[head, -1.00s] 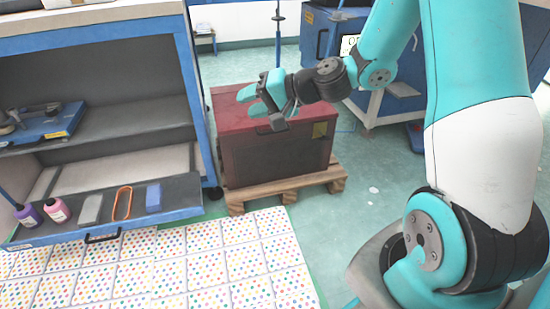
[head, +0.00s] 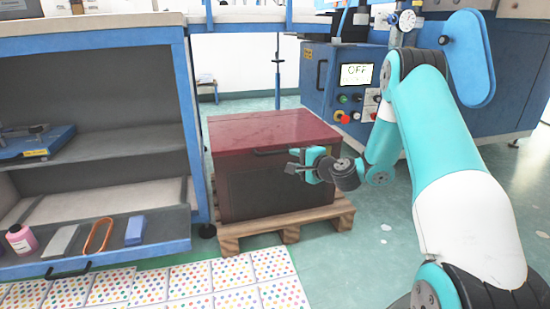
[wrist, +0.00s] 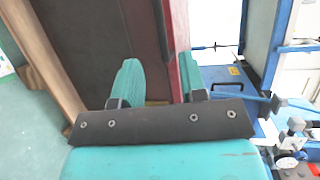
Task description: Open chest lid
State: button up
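The chest (head: 265,190) has a dark red-brown body and a red lid (head: 270,132); the lid is closed. A dark handle (head: 271,152) runs along the upper front, just under the lid edge. My gripper (head: 294,165) is in front of the chest's upper front face, just right of the handle. In the wrist view the two teal fingers of my gripper (wrist: 155,70) stand apart, with the dark chest front (wrist: 95,50) and red lid edge (wrist: 187,75) beyond them. I cannot tell whether the fingers touch the handle or the chest.
The chest stands on a wooden pallet (head: 285,226). A blue shelf cabinet (head: 188,120) is close on its left, with a pink bottle (head: 21,240) and small items on its low shelf. A blue machine (head: 322,90) with a control panel stands behind right. Floor at right is clear.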

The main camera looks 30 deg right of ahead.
aim_at(276, 154)
jog(key=b+x, duration=0.3)
jog(key=x, duration=0.7)
jog(key=shift+w+f, duration=0.1)
jog(key=shift+w, duration=0.2)
grip_shut()
